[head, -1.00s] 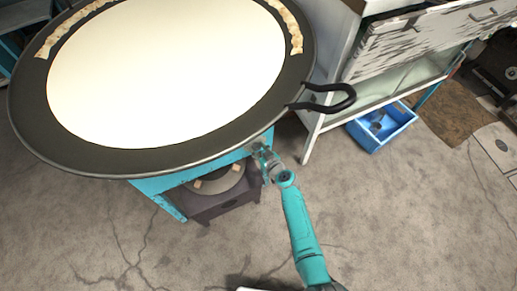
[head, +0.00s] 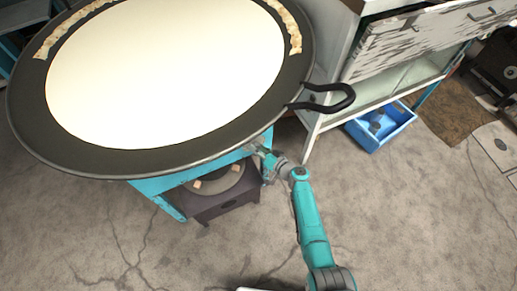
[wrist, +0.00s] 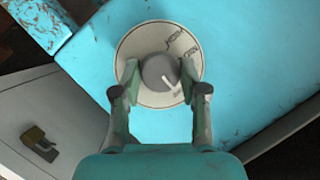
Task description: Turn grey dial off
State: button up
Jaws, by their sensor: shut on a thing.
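The grey dial (wrist: 160,73) sits at the middle of a round pale plate (wrist: 136,48) with dark markings, on a turquoise panel. A white line on the dial points to the lower right in the wrist view. My gripper (wrist: 160,82) has its fingers on either side of the dial and is shut on it. In the head view my gripper (head: 262,153) is at the right side of the turquoise stand (head: 170,183), just under the rim of the large pan. The dial cannot be made out in the head view.
A wide black pan (head: 80,158) full of white liquid overhangs the stand, with a black handle (head: 345,98) to the right. A dark burner box (head: 225,205) stands below. A blue bin (head: 370,140) lies by a white cabinet. The floor in front is clear.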

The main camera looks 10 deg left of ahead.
dwell(0.4)
jog(key=o, duration=1.1)
jog(key=shift+o, duration=0.2)
jog(key=v, duration=1.2)
jog(key=shift+s+f, duration=0.1)
jog(key=shift+f, duration=0.05)
